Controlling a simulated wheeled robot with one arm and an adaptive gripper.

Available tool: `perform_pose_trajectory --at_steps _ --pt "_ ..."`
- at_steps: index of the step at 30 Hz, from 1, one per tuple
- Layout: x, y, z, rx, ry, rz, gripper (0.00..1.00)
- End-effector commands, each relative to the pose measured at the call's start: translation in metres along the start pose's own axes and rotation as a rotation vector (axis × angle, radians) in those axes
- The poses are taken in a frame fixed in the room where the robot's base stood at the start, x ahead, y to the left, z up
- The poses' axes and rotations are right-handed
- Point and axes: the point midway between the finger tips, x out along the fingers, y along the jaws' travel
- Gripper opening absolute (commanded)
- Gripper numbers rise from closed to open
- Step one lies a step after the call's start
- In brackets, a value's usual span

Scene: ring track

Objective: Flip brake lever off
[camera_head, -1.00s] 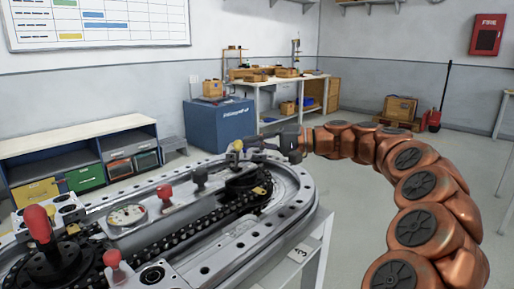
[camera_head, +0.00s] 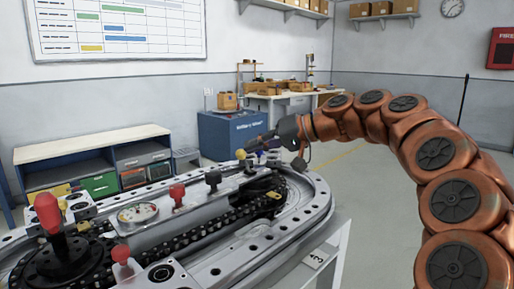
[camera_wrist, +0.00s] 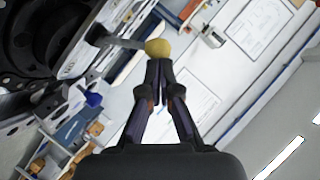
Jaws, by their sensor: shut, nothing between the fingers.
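A ring track machine (camera_head: 240,245) fills the lower left of the head view. A lever with a yellow ball knob (camera_head: 241,154) stands at its far edge. The knob also shows in the wrist view (camera_wrist: 158,47) on a thin grey stem, just beyond my fingertips. No label shows which lever is the brake. My gripper (camera_head: 256,144) comes in from the right beside the yellow knob. In the wrist view my fingertips (camera_wrist: 159,64) are together and empty, very close to the knob; I cannot tell whether they touch it.
Other levers on the track carry a black knob (camera_head: 213,178), a red knob (camera_head: 177,193), a large red handle (camera_head: 47,212) and a small red knob (camera_head: 121,254). A gauge (camera_head: 138,212) sits among them. Open floor lies right of the machine.

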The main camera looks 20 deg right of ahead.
Motion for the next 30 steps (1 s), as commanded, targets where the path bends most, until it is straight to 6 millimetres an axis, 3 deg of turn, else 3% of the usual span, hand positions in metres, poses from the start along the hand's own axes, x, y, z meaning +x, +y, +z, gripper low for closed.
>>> perform_pose_trajectory --at_steps 17,27,30 --pt "-0.002 -0.001 -0.002 -0.003 0.000 0.002 0.00" --pt "-0.033 -0.002 -0.032 -0.005 0.003 0.004 0.00" --pt "-0.053 0.001 -0.029 -0.005 0.003 0.003 0.00"
